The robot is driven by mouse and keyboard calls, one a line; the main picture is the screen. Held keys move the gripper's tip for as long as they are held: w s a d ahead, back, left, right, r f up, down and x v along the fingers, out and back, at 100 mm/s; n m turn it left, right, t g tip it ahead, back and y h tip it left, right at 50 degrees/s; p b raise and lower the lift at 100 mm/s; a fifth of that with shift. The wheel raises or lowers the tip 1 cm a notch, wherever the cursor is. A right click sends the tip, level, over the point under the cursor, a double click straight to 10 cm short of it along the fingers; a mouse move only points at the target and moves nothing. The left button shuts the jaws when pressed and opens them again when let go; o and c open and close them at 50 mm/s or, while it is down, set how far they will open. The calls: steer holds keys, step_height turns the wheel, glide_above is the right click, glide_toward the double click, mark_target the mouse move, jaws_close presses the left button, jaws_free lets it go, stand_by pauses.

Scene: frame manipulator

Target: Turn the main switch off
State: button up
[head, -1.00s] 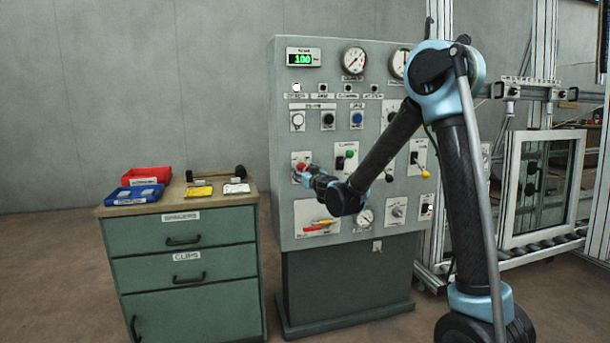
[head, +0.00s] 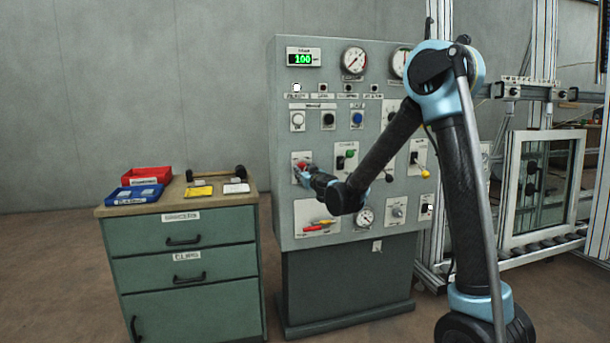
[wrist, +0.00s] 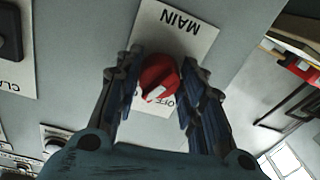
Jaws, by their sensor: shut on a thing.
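The main switch is a red rotary knob with a white mark (wrist: 158,80) on a white plate labelled MAIN (wrist: 181,27) in the wrist view. OFF lettering shows beside the knob, partly hidden. My gripper (wrist: 160,66) has a dark finger on each side of the knob and is shut on it. The white mark lies on the side of the knob towards the OFF lettering; its exact angle is hard to tell. In the head view the red switch (head: 301,164) is at the panel's left side, partly hidden by my gripper.
The grey control panel (head: 285,120) carries gauges, buttons, other switches and a green 100 display (head: 303,59). A green drawer cabinet (head: 185,262) with trays on top stands at the left.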

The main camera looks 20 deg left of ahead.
steer(key=n, duration=0.5)
steer(key=shift+w+d+n, duration=0.1)
steer(key=shift+n, duration=0.2)
steer(key=n, duration=0.4)
steer(key=shift+d+r+n, duration=0.1)
steer(key=shift+r+n, duration=0.05)
steer(key=shift+n, duration=0.55)
steer(key=o, duration=1)
steer(key=shift+o, duration=0.2)
steer(key=v, duration=1.2)
steer(key=shift+r, duration=0.15)
